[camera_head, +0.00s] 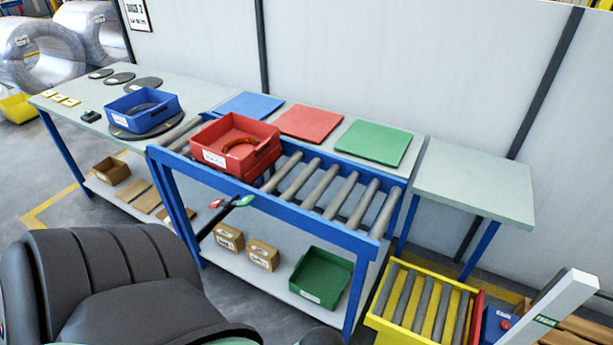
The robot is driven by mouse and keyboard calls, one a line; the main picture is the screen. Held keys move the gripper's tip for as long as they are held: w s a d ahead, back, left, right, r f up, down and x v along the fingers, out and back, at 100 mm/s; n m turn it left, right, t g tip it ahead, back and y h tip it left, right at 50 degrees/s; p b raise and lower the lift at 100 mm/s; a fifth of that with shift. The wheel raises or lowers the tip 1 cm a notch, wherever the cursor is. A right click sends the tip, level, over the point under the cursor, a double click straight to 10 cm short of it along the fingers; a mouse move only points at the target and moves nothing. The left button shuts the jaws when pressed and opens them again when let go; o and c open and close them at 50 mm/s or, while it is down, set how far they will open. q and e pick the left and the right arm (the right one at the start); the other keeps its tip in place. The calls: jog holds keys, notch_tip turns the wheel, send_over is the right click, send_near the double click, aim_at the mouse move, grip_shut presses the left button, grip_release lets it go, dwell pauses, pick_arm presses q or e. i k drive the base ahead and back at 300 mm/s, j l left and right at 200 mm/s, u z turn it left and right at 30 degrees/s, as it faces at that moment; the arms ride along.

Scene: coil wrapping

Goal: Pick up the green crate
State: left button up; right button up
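The green crate (337,288) sits on the lower shelf of the blue-framed roller table, near its right end. It looks empty, with a white label on its front wall. The roller table's blue front beam is above and behind it in the picture, and a blue leg stands just to its right. Neither my left nor my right gripper shows in the head view, so their place relative to the crate cannot be told.
Cardboard boxes (263,254) stand left of the crate on the shelf. A red crate (207,158) with a copper-coloured coil rests on the rollers. A blue crate (172,105) stands on the left table. A yellow roller unit (384,325) is at right. A dark ribbed form fills the lower left.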

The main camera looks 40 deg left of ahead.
aim_at(321, 277)
jog(key=u, duration=1.25)
jog(key=z, duration=0.4)
